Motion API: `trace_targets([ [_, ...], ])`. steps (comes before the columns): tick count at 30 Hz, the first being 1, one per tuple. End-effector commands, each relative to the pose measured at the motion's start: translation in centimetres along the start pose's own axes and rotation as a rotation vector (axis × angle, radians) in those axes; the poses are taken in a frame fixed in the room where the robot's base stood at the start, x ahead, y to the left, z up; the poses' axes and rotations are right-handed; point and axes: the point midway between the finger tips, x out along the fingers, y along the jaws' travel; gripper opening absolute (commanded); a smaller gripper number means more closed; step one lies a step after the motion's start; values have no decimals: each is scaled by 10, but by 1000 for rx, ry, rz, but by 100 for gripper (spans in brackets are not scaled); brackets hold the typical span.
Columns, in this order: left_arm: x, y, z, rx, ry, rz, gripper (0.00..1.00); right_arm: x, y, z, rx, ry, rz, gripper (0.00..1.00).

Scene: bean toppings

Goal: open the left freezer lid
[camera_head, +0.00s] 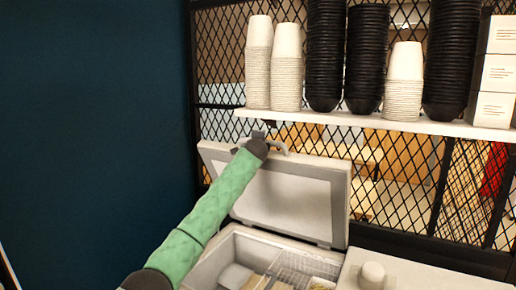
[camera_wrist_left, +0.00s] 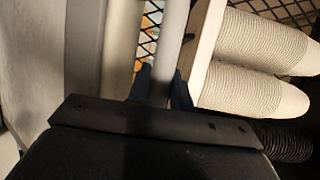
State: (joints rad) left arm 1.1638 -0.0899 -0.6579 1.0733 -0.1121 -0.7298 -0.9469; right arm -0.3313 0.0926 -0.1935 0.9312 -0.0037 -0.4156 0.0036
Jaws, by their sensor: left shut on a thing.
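The left freezer lid (camera_head: 290,205) stands raised and steeply tilted at the back of the freezer, its pale inner panel facing me. My left gripper (camera_head: 266,136) is at the lid's top edge, below the shelf. It is shut on the lid's handle (camera_head: 284,149). In the left wrist view the dark fingertips of my left gripper (camera_wrist_left: 161,90) sit on both sides of the pale handle bar (camera_wrist_left: 171,40). The handle is partly hidden by my gripper. The freezer's left opening (camera_head: 232,244) is uncovered, with a wire basket (camera_head: 308,264) and packages inside. My right gripper is not in view.
A white shelf (camera_head: 380,122) with stacks of white cups (camera_head: 287,70) and black bowls (camera_head: 367,60) hangs just above the lid. A black mesh partition (camera_head: 400,170) stands behind. The right freezer lid (camera_head: 410,275) is shut. A dark blue wall (camera_head: 95,120) fills the left.

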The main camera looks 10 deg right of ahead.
Motion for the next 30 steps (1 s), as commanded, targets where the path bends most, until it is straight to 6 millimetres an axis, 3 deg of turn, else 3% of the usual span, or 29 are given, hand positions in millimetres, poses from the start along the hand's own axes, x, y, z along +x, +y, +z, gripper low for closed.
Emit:
trace_targets([
  [13, 1, 2, -1, 0, 0, 4, 0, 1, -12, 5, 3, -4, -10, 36],
  [14, 1, 2, -1, 0, 0, 4, 24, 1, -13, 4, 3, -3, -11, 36],
  [17, 1, 1, -1, 0, 0, 4, 43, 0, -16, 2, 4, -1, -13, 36],
  [30, 0, 1, -1, 0, 0, 3, 43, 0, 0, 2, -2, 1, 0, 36],
])
